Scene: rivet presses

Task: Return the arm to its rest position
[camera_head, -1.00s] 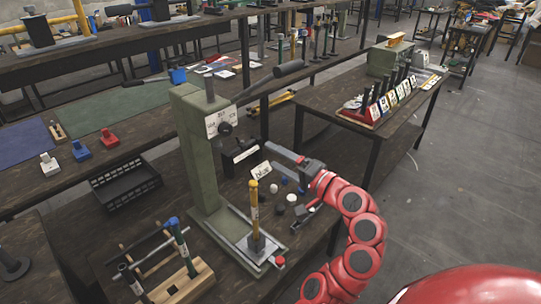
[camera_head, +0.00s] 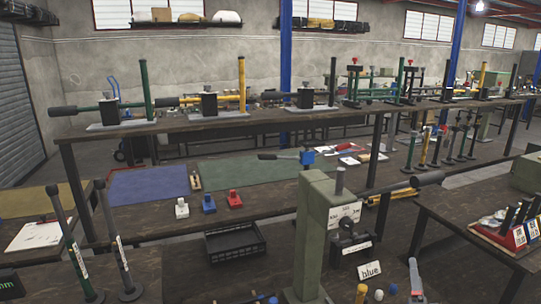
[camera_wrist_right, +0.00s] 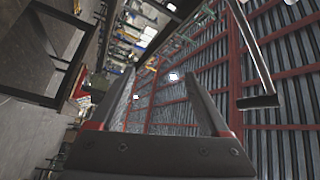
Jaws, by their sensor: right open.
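The rest of my right arm is out of frame there. In the right wrist view the two long fingers of my right gripper (camera_wrist_right: 160,74) stand wide apart with nothing between them. They point up toward the roof and the far benches. My left gripper is not in view.
A "blue" card (camera_head: 369,270) and small knobs lie beside the press. A black crate (camera_head: 235,243) is left of it. White, blue (camera_head: 208,204) and red blocks sit on the bench behind. A rack of cards (camera_head: 500,238) stands on the right table.

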